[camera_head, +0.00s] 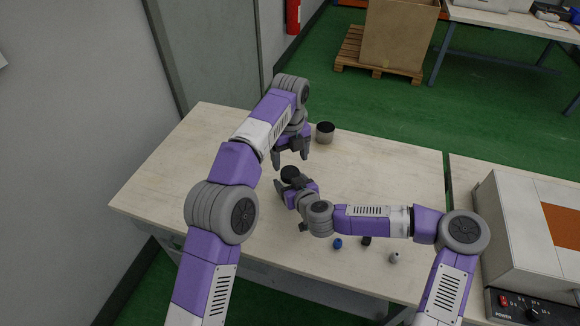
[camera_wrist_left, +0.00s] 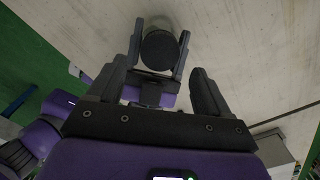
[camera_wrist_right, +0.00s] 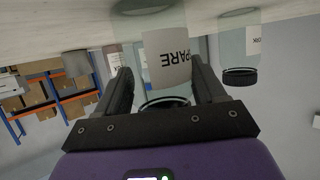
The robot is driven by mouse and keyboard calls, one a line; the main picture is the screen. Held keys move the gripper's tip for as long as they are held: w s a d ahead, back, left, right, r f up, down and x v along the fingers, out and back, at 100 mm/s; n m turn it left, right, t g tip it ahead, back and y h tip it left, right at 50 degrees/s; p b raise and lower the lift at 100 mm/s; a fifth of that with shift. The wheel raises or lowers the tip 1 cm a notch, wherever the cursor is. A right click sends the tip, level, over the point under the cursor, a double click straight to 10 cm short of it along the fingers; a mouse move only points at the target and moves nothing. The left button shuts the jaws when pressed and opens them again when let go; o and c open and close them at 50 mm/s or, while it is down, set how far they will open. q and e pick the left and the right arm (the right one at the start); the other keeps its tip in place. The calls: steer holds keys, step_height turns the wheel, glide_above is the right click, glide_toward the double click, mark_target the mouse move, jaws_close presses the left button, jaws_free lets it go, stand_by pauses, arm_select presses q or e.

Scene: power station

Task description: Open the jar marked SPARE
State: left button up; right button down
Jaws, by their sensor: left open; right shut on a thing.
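The jar marked SPARE is clear, with a white label (camera_wrist_right: 168,60) that shows in the right wrist view, upside down. Its dark round top shows in the head view (camera_head: 290,173) and the left wrist view (camera_wrist_left: 160,48). My right gripper (camera_head: 283,190) is shut on the jar from the side, one finger on each side. My left gripper (camera_head: 291,158) is open and empty, pointing down just beyond the jar's top in the head view. In the left wrist view the jar's top lies past my left fingertips, apart from them.
A dark-topped grey container (camera_head: 325,134) stands just behind on the wooden table (camera_head: 200,150). In the right wrist view another clear jar has a black lid (camera_wrist_right: 240,76). Small items, one blue (camera_head: 337,243), lie near the front edge. A grey powered box (camera_head: 520,240) stands at right.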

mark_target(290, 172)
arm_select(q)
steer(key=shift+f, duration=2.6)
steer(key=shift+c, duration=0.2)
steer(key=c, duration=1)
steer(key=n, duration=0.6)
steer(key=shift+n, duration=0.4)
steer(key=shift+c, duration=0.2)
steer(key=o, duration=1.2)
steer(key=shift+c, duration=0.2)
